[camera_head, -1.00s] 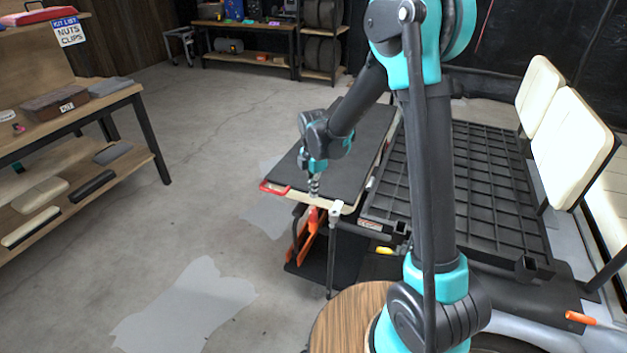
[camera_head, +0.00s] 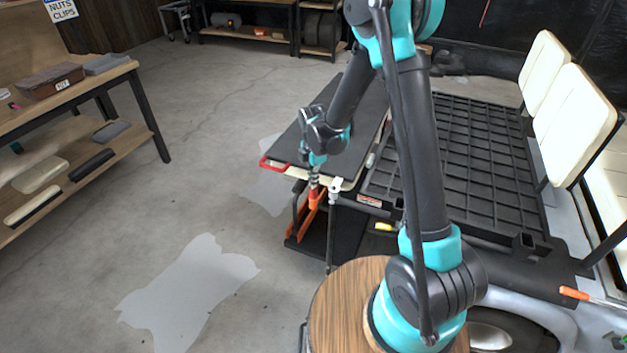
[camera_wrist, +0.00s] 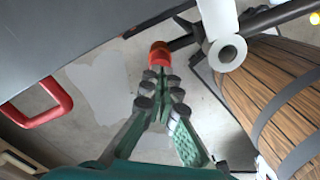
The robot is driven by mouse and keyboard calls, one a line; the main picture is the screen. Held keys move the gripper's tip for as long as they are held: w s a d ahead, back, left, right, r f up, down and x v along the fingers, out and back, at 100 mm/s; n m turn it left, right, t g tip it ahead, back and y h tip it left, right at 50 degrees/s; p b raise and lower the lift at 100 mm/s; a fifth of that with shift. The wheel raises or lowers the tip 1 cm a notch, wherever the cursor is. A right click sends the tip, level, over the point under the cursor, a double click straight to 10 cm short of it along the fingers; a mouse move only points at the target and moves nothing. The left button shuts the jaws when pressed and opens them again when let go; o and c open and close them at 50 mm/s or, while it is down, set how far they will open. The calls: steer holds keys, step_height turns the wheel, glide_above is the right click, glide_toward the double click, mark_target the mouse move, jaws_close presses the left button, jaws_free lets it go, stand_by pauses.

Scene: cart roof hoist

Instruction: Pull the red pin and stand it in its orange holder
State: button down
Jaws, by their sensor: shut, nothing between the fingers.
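The red pin (camera_head: 313,199) shows at the front edge of the dark flat panel, right below my gripper (camera_head: 314,186). In the wrist view the red pin's round end (camera_wrist: 160,52) lies just beyond my fingertips (camera_wrist: 158,78). My fingers are shut with nothing between them. Whether they touch the pin I cannot tell. An orange piece (camera_head: 305,224) slants down just below the pin; I cannot tell whether it is the holder. The pin's lower part is hidden.
A white tube end (camera_wrist: 228,52) on a dark bar is right of the pin. A red handle (camera_head: 273,164) is on the panel's left corner. A wooden round top (camera_head: 335,310) stands in front. A workbench (camera_head: 75,85) is at left; floor between is clear.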

steer(key=shift+f, duration=0.35)
stand_by(0.3)
step_height(320, 180, up, 15)
steer(key=s+d+f+m+t, duration=0.2)
steer(key=s+d+m, duration=0.7)
steer(key=d+m, duration=0.3)
steer(key=s+d+f+m+t, duration=0.1)
steer(key=s+d+m+t, duration=0.1)
steer(key=s+d+m, duration=0.8)
steer(key=d+m, duration=0.1)
steer(key=m, duration=0.1)
steer(key=shift+s+d+f+m, duration=0.15)
steer(key=shift+d+f+m, duration=0.15)
steer(key=shift+d+f, duration=0.1)
